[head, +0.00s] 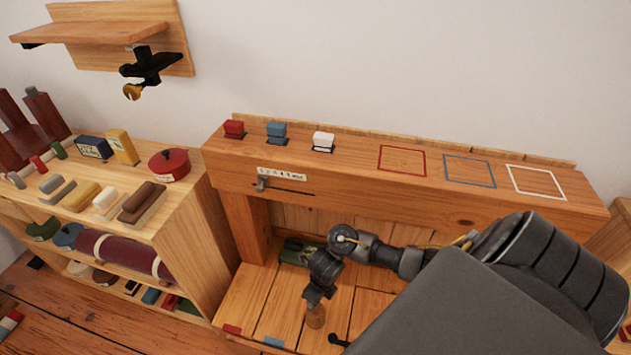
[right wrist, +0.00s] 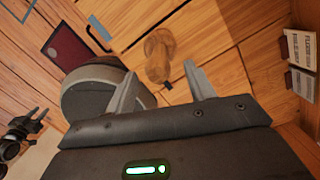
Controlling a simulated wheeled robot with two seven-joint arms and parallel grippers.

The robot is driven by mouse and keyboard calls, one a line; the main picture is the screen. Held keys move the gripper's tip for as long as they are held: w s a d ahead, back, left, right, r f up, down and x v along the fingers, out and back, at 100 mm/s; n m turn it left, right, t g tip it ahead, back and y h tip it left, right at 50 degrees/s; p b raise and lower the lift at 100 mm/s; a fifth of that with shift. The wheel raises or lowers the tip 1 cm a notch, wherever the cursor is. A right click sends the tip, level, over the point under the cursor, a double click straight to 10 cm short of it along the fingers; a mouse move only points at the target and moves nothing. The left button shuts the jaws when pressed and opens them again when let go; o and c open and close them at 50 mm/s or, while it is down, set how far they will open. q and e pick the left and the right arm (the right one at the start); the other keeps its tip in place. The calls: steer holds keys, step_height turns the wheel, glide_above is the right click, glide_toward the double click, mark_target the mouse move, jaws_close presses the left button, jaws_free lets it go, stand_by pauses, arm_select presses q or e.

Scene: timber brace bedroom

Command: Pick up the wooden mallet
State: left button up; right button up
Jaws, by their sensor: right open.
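The wooden mallet, a small brown turned wooden piece (head: 315,317), is on the plank surface under the bench beam in the head view. It also shows in the right wrist view (right wrist: 158,50), just beyond the fingertips, with a small dark tip at its near end. My right gripper (head: 318,294) is just above the mallet in the head view. My left gripper is not in view.
The bench beam (head: 480,205) overhangs behind the gripper, carrying red, blue and white blocks (head: 277,130) and coloured outlines. A black handle (head: 338,340) is right of the mallet. A shelf unit (head: 190,225) with several items stands left. White labelled cards (right wrist: 300,50) show at the wrist view's right.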

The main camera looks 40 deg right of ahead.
mark_target(316, 308)
steer(key=f, duration=0.1)
steer(key=f+b, duration=0.1)
steer(key=f, duration=0.2)
steer(key=shift+w+a+b, duration=0.15)
steer(key=shift+w+b, duration=0.15)
steer(key=shift+w+f, duration=0.1)
steer(key=shift+f, duration=0.5)
steer(key=shift+c, duration=0.3)
steer(key=c, duration=1)
